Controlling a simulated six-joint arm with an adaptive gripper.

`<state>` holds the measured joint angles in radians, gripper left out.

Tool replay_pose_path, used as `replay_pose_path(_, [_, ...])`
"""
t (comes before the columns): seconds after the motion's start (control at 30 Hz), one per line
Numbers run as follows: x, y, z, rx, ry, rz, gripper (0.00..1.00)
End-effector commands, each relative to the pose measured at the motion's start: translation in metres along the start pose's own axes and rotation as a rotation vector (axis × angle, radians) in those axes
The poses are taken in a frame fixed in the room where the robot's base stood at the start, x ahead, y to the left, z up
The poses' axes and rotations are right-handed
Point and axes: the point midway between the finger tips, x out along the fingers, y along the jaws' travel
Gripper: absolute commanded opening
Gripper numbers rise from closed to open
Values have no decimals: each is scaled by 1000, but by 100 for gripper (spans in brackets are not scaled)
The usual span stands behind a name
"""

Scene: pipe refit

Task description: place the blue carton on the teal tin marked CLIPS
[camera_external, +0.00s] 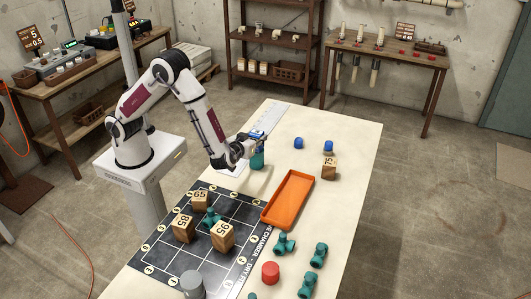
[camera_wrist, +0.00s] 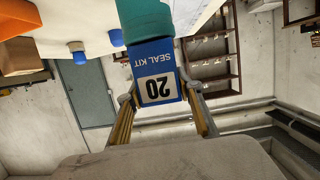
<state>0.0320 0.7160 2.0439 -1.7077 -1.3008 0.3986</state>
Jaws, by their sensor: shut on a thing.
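The blue carton (camera_wrist: 153,58), with a white label reading SEAL KIT 20 upside down, is between the two fingers of my gripper (camera_wrist: 159,94) in the wrist view. My gripper is shut on it. The carton (camera_external: 257,133) also shows small at my gripper (camera_external: 248,141) in the external view. The teal tin (camera_external: 257,161) stands on the table directly below the carton. Its teal side (camera_wrist: 150,14) meets the carton's edge in the wrist view; whether they touch I cannot tell. No CLIPS marking is readable.
An orange tray (camera_external: 288,199) lies nearby, with a wooden block marked 75 (camera_external: 329,170) and blue caps (camera_external: 298,143) beyond it. A dark grid mat (camera_external: 163,252) holds several wooden blocks. Teal fittings (camera_external: 284,244), a red cylinder (camera_external: 270,272) and a grey cylinder (camera_external: 192,284) stand nearer.

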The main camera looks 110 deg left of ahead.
Motion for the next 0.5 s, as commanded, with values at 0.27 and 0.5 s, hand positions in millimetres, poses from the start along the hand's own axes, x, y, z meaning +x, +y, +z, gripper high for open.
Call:
replay_pose_path(0.27, [1, 0, 2, 0, 0, 0, 52])
replay_pose_path(0.5, [1, 0, 2, 0, 0, 0, 52])
